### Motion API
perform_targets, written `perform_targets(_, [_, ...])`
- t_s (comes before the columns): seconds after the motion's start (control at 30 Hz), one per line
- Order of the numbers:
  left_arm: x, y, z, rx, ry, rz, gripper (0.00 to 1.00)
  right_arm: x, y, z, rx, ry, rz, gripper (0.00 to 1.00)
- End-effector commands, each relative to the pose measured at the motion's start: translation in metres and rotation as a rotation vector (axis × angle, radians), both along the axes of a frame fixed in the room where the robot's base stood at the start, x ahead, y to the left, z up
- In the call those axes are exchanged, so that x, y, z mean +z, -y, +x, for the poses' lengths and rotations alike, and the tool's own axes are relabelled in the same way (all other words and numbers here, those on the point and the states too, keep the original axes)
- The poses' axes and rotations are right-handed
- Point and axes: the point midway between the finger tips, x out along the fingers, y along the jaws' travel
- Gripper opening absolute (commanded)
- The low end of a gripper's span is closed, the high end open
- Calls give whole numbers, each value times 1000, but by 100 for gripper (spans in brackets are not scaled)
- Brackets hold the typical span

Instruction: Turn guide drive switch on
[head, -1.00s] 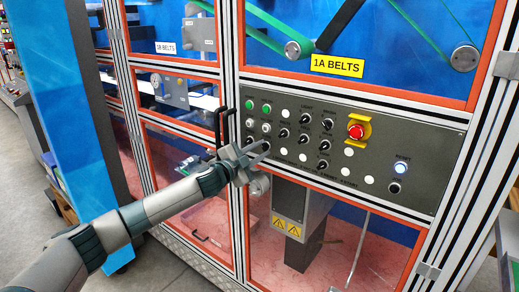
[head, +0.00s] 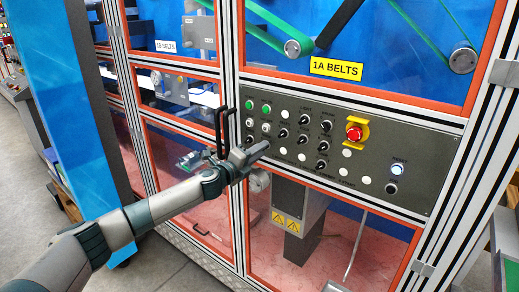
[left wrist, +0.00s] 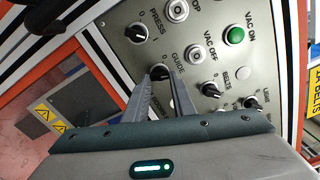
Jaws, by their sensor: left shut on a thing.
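The guide drive switch (left wrist: 160,71) is a black rotary knob under the label GUIDE on the grey control panel (head: 400,150). In the left wrist view my left gripper (left wrist: 163,82) has a finger on each side of it and is shut on it at the fingertips. In the head view my left gripper (head: 258,150) reaches the lower left part of the panel, and its fingers hide the switch. The exact angle of the knob is hard to tell. My right gripper is not in view.
Close by are the PRESS knob (left wrist: 136,33), the VAC OFF button (left wrist: 195,53) and the green VAC ON button (left wrist: 235,35). A red emergency stop (head: 355,133) sits further right. Black door handles (head: 222,130) stand out just left of the panel.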

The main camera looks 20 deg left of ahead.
Motion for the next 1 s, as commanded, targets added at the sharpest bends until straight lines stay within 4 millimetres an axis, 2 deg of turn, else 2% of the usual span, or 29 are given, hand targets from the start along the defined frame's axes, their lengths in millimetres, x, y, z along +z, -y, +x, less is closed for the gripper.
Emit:
perform_targets(0.2, [-1, 0, 0, 0, 65, 186, 1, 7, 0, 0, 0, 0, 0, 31])
perform_targets(0.5, [-3, -1, 0, 0, 131, 366, 1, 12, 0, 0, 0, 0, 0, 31])
perform_targets(1.0, [-4, -1, 0, -1, 155, 432, 1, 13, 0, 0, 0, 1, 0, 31])
